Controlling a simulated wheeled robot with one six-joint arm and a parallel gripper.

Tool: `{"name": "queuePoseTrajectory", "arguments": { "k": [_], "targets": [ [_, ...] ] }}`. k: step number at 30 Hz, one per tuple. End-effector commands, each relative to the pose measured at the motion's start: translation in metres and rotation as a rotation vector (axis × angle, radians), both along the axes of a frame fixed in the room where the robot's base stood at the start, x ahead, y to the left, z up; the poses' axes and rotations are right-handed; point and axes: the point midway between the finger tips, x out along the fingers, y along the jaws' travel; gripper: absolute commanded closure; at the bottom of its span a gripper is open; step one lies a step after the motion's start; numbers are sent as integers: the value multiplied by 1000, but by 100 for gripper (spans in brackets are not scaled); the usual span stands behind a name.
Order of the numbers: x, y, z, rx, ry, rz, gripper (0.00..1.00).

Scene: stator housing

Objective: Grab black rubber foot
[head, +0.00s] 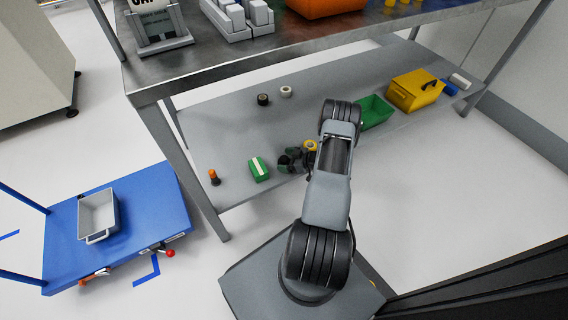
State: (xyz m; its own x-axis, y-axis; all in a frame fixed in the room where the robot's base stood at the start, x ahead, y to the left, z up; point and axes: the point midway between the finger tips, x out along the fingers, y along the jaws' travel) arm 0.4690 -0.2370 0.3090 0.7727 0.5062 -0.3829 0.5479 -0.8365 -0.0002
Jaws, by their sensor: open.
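My gripper (288,161) is low over the grey lower shelf of the workbench, left of my arm's forearm. It is small and dark in the head view, and its jaws are open. I cannot clearly pick out the black rubber foot; a small dark piece near the jaws may be it or part of the gripper. A short black round piece (262,100) stands farther back on the shelf, apart from the gripper. It looks like a roll or a foot; I cannot tell which.
On the lower shelf (225,135) are a green box with a white stripe (259,169), an orange-and-black piece (213,177), a pale roll (286,91), a green bin (375,112) and a yellow box (415,90). A table leg (185,170) and a blue cart (150,205) stand left.

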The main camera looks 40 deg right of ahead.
Motion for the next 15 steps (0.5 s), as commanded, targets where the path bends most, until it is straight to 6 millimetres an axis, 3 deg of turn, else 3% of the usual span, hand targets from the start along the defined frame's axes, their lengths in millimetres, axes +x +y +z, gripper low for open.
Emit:
{"name": "queuePoseTrajectory", "arguments": {
  "k": [8,15],
  "targets": [
    [2,1,-1,0,0,0,12],
    [2,1,-1,0,0,0,34]
  ]
}}
